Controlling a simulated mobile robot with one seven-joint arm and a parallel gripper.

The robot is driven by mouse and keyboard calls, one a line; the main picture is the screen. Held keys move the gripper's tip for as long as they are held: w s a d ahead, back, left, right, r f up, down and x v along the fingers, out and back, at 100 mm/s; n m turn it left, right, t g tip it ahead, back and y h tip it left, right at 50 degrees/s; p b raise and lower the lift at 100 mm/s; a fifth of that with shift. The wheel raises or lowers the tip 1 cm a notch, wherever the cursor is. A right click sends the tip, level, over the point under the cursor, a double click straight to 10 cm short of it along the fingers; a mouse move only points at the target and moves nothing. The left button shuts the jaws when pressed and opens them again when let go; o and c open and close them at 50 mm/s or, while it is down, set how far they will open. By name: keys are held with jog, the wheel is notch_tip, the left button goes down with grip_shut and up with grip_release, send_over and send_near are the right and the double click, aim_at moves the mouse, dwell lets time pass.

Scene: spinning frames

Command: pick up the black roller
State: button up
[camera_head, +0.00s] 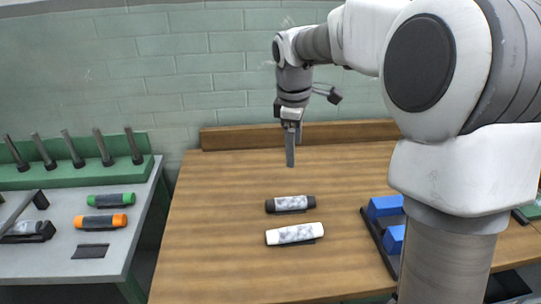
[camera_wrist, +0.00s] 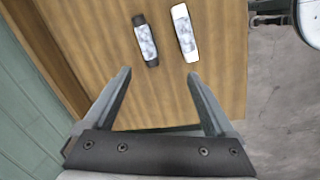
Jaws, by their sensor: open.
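The black roller (camera_head: 290,204) lies on the wooden table (camera_head: 215,230), with a mottled grey-white band around its middle and black ends. It also shows in the wrist view (camera_wrist: 146,40), near the top. A white roller (camera_head: 295,234) lies beside it, nearer the head camera; it shows to the right of the black one in the wrist view (camera_wrist: 184,33). My gripper (camera_head: 290,160) hangs above the back part of the table, behind the black roller and apart from it. In the wrist view my gripper (camera_wrist: 158,75) is open, with nothing between its fingers.
A dark tray with blue blocks (camera_head: 386,207) sits at the table's right. On the left, a grey bench (camera_head: 60,262) carries a green roller (camera_head: 111,200), an orange roller (camera_head: 100,221) and a green rack (camera_head: 80,172) with several pegs. A wooden backboard (camera_head: 235,137) edges the table's back.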

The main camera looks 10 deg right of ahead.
jog(key=w+f+n+g, duration=0.1)
jog(key=w+f+n, duration=0.3)
jog(key=w+f, duration=0.45)
send_over(289, 199)
jog(key=shift+y, duration=0.4)
jog(key=f, duration=1.2)
jog(key=shift+w+a, duration=0.15)
jog(key=shift+a, duration=0.15)
jog(key=shift+d+f, duration=0.2)
jog(key=shift+f, duration=1.1)
jog(key=shift+d+f, duration=0.15)
jog(key=shift+f, duration=1.15)
grip_shut()
